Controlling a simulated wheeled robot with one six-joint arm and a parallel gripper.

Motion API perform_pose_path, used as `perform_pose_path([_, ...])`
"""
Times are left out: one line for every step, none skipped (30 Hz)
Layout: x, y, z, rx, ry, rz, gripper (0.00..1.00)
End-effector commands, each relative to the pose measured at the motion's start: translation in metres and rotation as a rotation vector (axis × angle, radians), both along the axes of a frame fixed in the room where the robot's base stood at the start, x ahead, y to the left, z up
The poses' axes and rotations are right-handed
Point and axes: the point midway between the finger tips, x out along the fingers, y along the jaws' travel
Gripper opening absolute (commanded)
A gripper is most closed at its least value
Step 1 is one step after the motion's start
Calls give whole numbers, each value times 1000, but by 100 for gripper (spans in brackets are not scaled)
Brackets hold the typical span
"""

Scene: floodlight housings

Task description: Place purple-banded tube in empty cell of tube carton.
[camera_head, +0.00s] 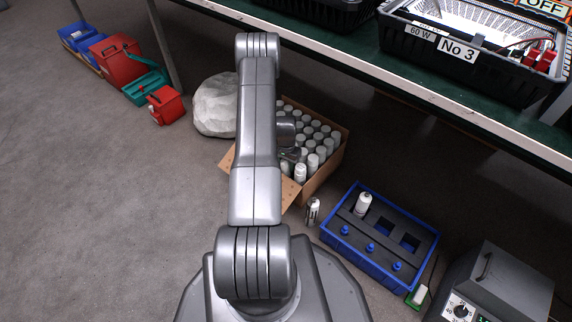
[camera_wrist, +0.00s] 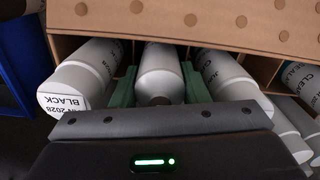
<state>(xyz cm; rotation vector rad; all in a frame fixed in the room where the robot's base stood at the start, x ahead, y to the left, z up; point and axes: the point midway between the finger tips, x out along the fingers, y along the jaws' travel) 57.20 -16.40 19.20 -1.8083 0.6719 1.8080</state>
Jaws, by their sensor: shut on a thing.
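The tube carton (camera_head: 327,179) stands open on the floor, filled with rows of white tubes, and partly hidden behind my arm. I cannot make out an empty cell.
A tube (camera_head: 313,211) stands on the floor in front of the carton. A blue crate (camera_head: 408,287) with a dark insert holds another white tube (camera_head: 363,203). A grey device (camera_head: 500,285) is at lower right. A pale rock (camera_head: 214,106) lies left of the carton; a bench (camera_head: 340,55) overhangs behind.

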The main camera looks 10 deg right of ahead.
Motion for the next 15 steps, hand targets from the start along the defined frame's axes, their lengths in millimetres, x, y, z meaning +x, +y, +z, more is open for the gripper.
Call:
perform_pose_path([0,0,-1,0,0,0,0])
perform_pose_path([0,0,-2,0,0,0,0])
perform_pose_path([0,0,-4,0,0,0,0])
perform_pose_path([0,0,-4,0,0,0,43])
perform_pose_path([0,0,-3,0,0,0,49])
perform_pose_path([0,0,-3,0,0,0,50])
perform_pose_path([0,0,-3,0,0,0,50])
perform_pose_path([0,0,-3,0,0,0,50])
perform_pose_path([0,0,-3,0,0,0,50])
perform_pose_path([0,0,-3,0,0,0,50])
perform_pose_path([0,0,-3,0,0,0,50])
perform_pose_path([0,0,-3,0,0,0,50])
perform_pose_path([0,0,-2,0,0,0,50])
perform_pose_path([0,0,-2,0,0,0,50])
perform_pose_path([0,0,-1,0,0,0,50])
